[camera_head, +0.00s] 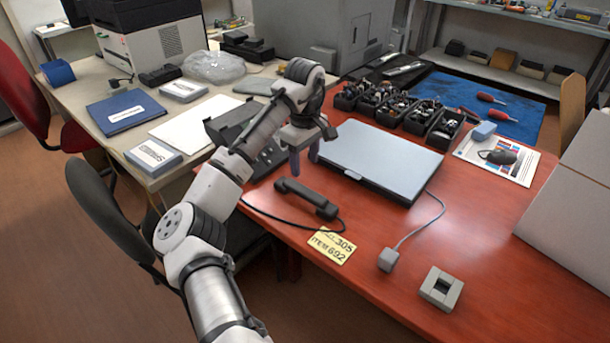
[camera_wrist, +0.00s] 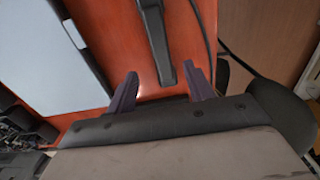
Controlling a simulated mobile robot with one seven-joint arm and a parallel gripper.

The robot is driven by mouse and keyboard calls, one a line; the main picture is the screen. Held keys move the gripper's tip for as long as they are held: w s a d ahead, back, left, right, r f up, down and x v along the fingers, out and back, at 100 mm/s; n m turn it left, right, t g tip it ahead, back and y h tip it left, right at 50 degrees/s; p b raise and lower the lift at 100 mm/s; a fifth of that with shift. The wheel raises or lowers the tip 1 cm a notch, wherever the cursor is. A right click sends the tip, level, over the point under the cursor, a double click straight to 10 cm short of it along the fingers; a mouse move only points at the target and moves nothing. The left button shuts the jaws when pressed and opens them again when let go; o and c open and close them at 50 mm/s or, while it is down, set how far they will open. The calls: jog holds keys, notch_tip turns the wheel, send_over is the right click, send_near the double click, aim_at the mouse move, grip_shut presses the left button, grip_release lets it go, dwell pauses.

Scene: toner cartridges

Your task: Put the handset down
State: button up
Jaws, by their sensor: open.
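The dark handset (camera_head: 307,198) lies on the red table, near the table's front edge and left of the yellow label. Its cord runs along the table beside it. In the wrist view the handset (camera_wrist: 157,40) lies on the red surface beyond my fingertips, with its lower end reaching toward the gap between them. My gripper (camera_head: 304,165) is above the table, behind the handset and apart from it. In the wrist view my gripper's two fingers (camera_wrist: 160,88) are spread with nothing between them. The black phone base (camera_head: 262,155) is partly hidden by my arm.
A closed laptop (camera_head: 380,160) lies right of my gripper. A yellow label (camera_head: 331,246), a grey adapter (camera_head: 388,259) with a cable and a grey square block (camera_head: 440,289) lie in front. Black parts bins (camera_head: 408,112) stand behind the laptop.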

jog(key=shift+r, duration=0.75)
